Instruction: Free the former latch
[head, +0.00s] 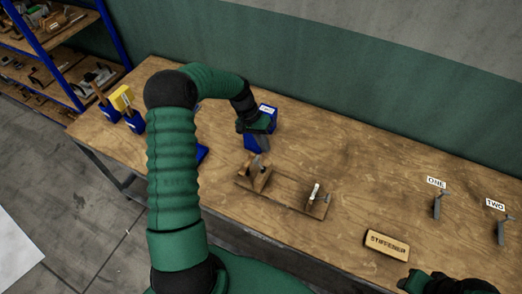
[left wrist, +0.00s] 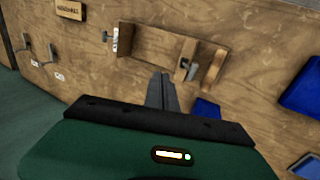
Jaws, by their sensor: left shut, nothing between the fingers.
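The wooden former (head: 285,188) lies on the bench in the middle of the head view, a flat board with a raised wooden block at each end. A small metal latch-like piece (left wrist: 192,70) shows by one end block in the left wrist view. A pale-labelled piece with a metal knob (head: 314,194) stands at the other end; I cannot tell which one is the former latch. My left gripper (head: 262,148) is just behind the former's left end. Its fingers (left wrist: 162,78) are shut and empty, apart from the latch piece. My right gripper (head: 440,284) is partly cut off at the bottom right.
A labelled blue box (head: 266,112) stands behind my left gripper. Blue holders (head: 134,120), one by a yellow block (head: 121,97), stand at the bench's left. A wooden sign (head: 387,244) and metal levers marked ONE (head: 437,205) and TWO (head: 501,230) are right. Bare bench lies between.

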